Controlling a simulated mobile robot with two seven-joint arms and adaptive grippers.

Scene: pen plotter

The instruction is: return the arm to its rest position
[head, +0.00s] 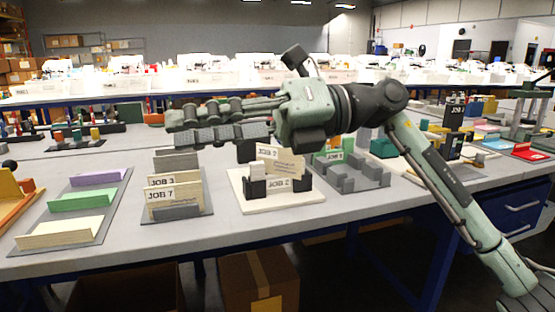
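My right arm (440,185) comes in from the lower right, bends at a dark wrist joint and reaches left over the table. Its pale green and dark grey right gripper (176,129) points left, above the card holders. Its two long fingers lie roughly parallel, one above the other in the picture, with a narrow gap between them. I see nothing held there. My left gripper is not in view.
A tray of coloured cards (105,208) lies left. A grey slotted block (360,178) is right. The grey table's (205,238) front strip is clear.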

